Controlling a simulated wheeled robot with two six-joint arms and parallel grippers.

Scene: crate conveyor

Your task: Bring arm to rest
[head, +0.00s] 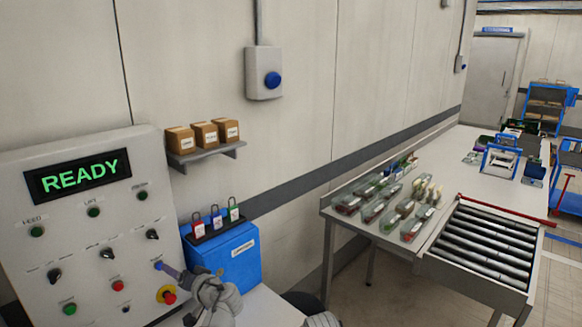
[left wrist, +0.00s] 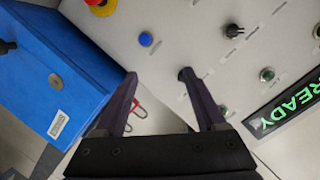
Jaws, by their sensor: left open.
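My left gripper (head: 172,271) is in front of the lower right part of the control panel (head: 62,225). In the left wrist view its two dark fingers (left wrist: 158,75) are spread apart, with nothing between them. The panel's blue button (left wrist: 145,39) lies beyond the fingertips, and a gap seems to show between them. The panel display (head: 79,177) reads READY in green. The right gripper cannot be made out; only a grey piece of my body shows at the bottom edge.
A red emergency button (head: 167,295) sits close to my left gripper. A blue box (head: 228,256) with padlocks above it stands just right. A shelf (head: 207,155) holds three cartons. Further right are a table with clear packs (head: 409,230) and a roller conveyor (head: 484,244).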

